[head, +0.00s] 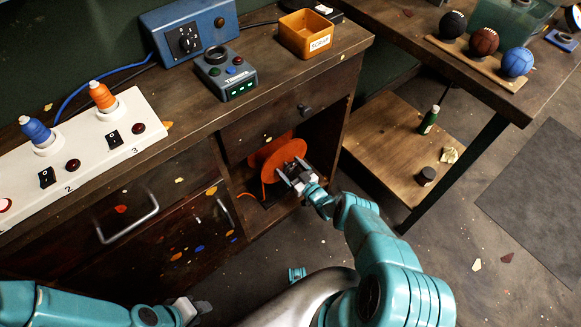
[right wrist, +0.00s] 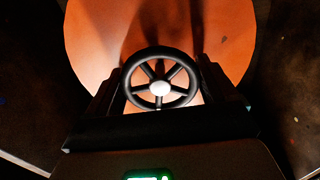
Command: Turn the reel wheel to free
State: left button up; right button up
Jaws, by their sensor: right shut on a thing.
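The orange reel (head: 268,158) stands in the open compartment under the bench. In the right wrist view its orange disc (right wrist: 90,40) fills the background. In front of it is a small black spoked reel wheel (right wrist: 145,68) with a pale hub. My right gripper (head: 294,174) reaches into the compartment and is shut on the wheel; in the right wrist view its dark fingers (right wrist: 160,92) flank the rim. In the head view the gripper covers most of the wheel. My left gripper (head: 200,307) is low in the head view, away from the reel; its finger opening is unclear.
The compartment lies below a closed drawer (head: 270,122) and beside a cabinet with a metal handle (head: 128,222). A power strip (head: 85,150), a small control box (head: 226,76) and an orange scrap bin (head: 306,36) sit on the bench. A low wooden shelf (head: 390,145) stands to the right.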

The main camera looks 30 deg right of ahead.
aim_at(290, 163)
jog(key=shift+a+f, duration=0.1)
jog(key=shift+f, duration=0.05)
jog(key=o, duration=0.8)
jog(key=shift+o, duration=0.2)
jog(key=shift+r+p, duration=0.65)
jog(key=shift+r, duration=0.1)
notch_tip(290, 163, up, 18)
jog(key=p, duration=1.8)
jog(key=shift+r, duration=0.2)
